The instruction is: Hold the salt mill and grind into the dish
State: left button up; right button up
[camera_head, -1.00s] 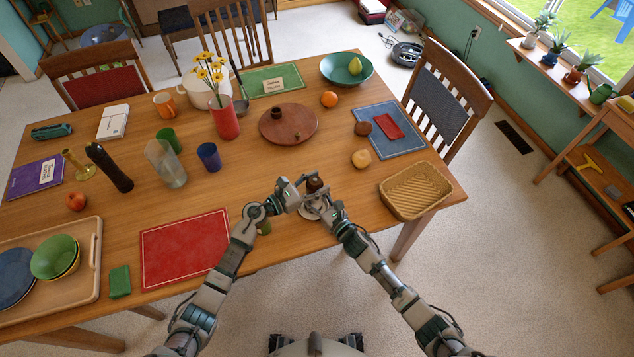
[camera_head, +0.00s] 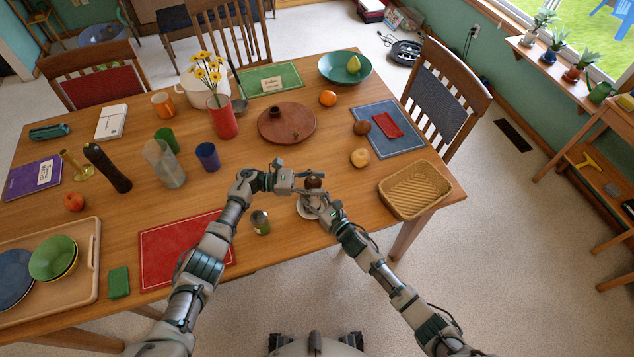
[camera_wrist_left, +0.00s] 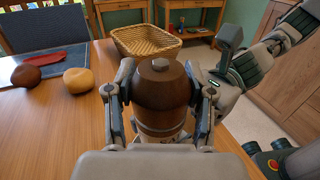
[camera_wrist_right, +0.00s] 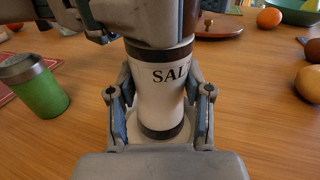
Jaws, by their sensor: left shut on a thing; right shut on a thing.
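The salt mill has a dark brown wooden top (camera_wrist_left: 161,88) and a white body (camera_wrist_right: 162,88) lettered "SAL" with dark bands. It stands roughly upright near the table's front edge. My left gripper (camera_head: 303,184) is shut on the brown top. My right gripper (camera_head: 315,202) is shut on the white body, below the left one. A pale round dish (camera_head: 305,212) shows under the mill in the head view, largely hidden by the grippers and mill. I cannot tell whether the mill's base touches it, or whether any salt lies in it.
A green shaker with a grey lid (camera_wrist_right: 33,88) stands left of the mill. A red placemat (camera_head: 165,252) lies farther left and a wicker basket (camera_head: 415,190) to the right. A bread roll (camera_head: 360,157) and a brown round board (camera_head: 287,124) are behind.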

pick_arm(q)
jog(key=shift+w+a, duration=0.2)
jog(key=o, duration=1.2)
jog(key=a, duration=1.2)
jog(key=shift+w, duration=0.45)
jog(key=shift+f, duration=0.1)
